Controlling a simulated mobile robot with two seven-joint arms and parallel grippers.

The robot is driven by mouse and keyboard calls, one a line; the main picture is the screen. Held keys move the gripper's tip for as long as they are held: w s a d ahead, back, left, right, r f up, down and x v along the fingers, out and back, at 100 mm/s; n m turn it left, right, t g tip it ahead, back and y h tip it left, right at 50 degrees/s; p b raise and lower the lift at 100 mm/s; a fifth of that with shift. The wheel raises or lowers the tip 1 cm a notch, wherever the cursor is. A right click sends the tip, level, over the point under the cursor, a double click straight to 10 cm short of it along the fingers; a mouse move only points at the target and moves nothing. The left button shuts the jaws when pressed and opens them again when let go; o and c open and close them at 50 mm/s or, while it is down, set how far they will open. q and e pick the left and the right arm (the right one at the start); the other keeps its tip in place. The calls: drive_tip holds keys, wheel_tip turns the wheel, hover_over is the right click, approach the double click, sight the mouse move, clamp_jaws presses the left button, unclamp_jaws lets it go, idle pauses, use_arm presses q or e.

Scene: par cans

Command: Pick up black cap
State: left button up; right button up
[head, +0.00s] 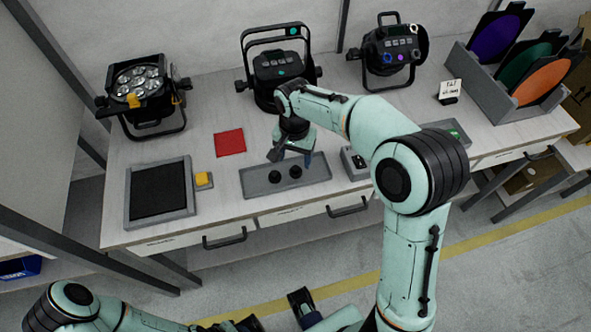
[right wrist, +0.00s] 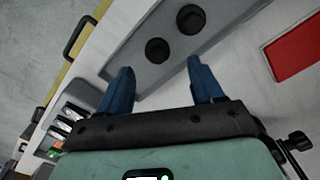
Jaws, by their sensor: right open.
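Two small round black caps stand side by side in a shallow grey tray (head: 318,170) on the table: the left cap (head: 275,177) and the right cap (head: 295,171). The right wrist view shows the same tray (right wrist: 118,62) with a nearer cap (right wrist: 157,50) and a farther cap (right wrist: 191,19). My right gripper (head: 291,159) hangs over the tray at its back side. In the right wrist view its blue fingers (right wrist: 160,72) are spread apart with nothing between them, the nearer cap just beyond the tips. My left arm is at the bottom edge, its gripper partly cut off.
A red square (head: 229,143) lies behind the tray. Stage lights (head: 145,90) line the back. A rack of coloured filters (head: 520,100) stands at right. A small grey box (head: 354,163) sits right of the tray.

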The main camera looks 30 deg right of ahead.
sight(296, 168)
drive_tip(key=f, duration=0.4)
drive_tip(key=shift+s+d, duration=0.1)
drive_tip(key=shift+s, duration=0.15)
drive_tip(key=shift+w+f+b, duration=0.1)
drive_tip(key=shift+f+b, duration=0.2)
drive_tip(key=shift+f, duration=0.25)
drive_tip(key=c, duration=1.1)
drive_tip(key=shift+c, duration=0.2)
drive_tip(key=shift+r, duration=0.15)
